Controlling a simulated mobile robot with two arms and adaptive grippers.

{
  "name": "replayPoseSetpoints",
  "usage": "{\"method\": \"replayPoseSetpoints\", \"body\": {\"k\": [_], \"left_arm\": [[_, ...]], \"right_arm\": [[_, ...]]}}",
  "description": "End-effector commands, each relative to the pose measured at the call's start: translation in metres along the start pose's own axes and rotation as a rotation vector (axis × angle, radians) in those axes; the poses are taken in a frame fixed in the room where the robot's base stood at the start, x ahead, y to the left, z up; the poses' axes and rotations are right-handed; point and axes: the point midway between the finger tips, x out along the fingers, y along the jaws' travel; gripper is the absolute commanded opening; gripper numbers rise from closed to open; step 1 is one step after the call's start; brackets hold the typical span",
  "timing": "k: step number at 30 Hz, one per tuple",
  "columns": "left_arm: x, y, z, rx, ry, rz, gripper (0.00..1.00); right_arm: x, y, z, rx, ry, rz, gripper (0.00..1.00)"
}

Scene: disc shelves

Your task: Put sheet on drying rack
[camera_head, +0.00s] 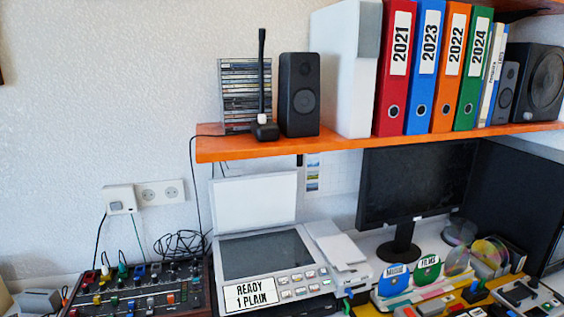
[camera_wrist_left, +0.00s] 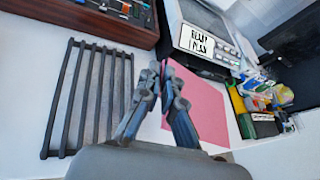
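A pink sheet (camera_wrist_left: 207,108) shows in the left wrist view, right of centre, over the white desk. The drying rack (camera_wrist_left: 68,98), a dark grey frame of several parallel bars, lies to its left. My left gripper (camera_wrist_left: 161,72) is between the two, with its fingertips close together at the sheet's left edge. It looks shut on that edge, though the fingers partly hide the contact. The rack, the sheet and both grippers are out of the head view.
A printer-scanner with its lid up (camera_head: 265,262), labelled "READY 1 PLAIN", stands behind, beside a mixer panel (camera_head: 140,292). A monitor (camera_head: 416,187) and disc holders are at the right. An orange shelf (camera_head: 370,142) with binders and speakers hangs above.

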Motion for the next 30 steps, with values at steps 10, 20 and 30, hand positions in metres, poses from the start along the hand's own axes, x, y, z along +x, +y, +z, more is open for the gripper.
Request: {"method": "replayPoseSetpoints", "body": {"k": [10, 20, 30], "left_arm": [[0.019, -0.007, 0.046, -0.038, -0.016, 0.068, 0.00], [0.019, -0.043, 0.038, -0.030, -0.012, 0.054, 0.00], [0.022, -0.045, 0.037, -0.022, -0.011, 0.054, 0.00]], "right_arm": [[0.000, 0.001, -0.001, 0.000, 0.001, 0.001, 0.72], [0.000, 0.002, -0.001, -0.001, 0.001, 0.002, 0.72], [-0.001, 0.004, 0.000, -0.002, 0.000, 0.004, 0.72]]}}
